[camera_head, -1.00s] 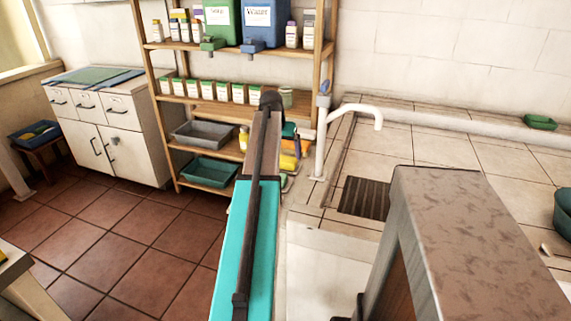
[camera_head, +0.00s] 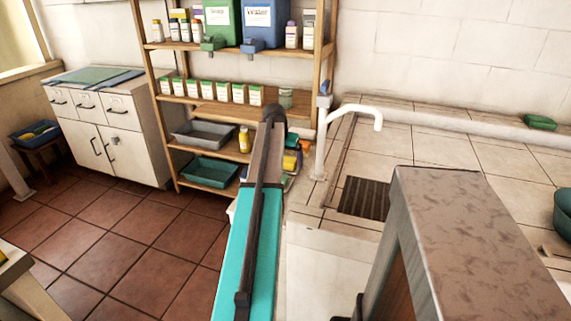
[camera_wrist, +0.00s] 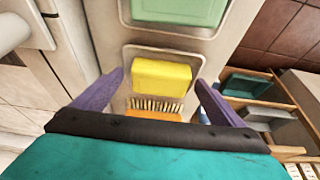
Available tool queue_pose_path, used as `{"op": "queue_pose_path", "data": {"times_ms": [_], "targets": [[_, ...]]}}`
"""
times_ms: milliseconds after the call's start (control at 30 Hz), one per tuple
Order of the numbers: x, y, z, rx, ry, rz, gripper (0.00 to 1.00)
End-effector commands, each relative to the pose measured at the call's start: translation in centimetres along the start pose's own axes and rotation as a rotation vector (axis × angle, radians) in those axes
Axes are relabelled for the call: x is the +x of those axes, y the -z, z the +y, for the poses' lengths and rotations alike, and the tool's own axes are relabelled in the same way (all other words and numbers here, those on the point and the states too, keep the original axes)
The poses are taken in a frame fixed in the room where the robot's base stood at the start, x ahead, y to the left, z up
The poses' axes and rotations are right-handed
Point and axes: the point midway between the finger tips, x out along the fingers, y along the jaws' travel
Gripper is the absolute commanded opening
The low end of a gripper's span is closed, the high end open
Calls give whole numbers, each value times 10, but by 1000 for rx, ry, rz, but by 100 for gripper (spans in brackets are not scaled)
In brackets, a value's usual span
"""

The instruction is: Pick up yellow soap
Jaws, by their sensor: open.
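The yellow soap (camera_wrist: 162,80) is a bright block in a shallow pale compartment, in the middle of the wrist view. My gripper (camera_wrist: 159,77) is open, with one purple finger to the left of the soap and one to the right. The fingers appear apart from the soap, with nothing held between them. How high the fingertips are above it is hard to tell. In the head view, my arm covers most of this spot and I cannot make out the soap there.
An orange brush (camera_wrist: 155,110) with pale bristles lies just below the soap. A green block (camera_wrist: 178,10) sits in the compartment above it. A white tap (camera_head: 345,118) stands close to the right of my arm. Wooden shelves (camera_head: 225,108) stand behind.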

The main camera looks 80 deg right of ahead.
Motion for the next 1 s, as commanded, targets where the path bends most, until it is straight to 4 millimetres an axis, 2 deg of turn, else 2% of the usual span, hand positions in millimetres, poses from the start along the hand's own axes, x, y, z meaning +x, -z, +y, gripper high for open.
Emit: {"op": "queue_pose_path", "data": {"times_ms": [567, 833, 867, 1000], "targets": [[1, 0, 0, 0, 0, 1, 92], [1, 0, 0, 0, 0, 1, 47], [1, 0, 0, 0, 0, 1, 43], [1, 0, 0, 0, 0, 1, 43]]}}
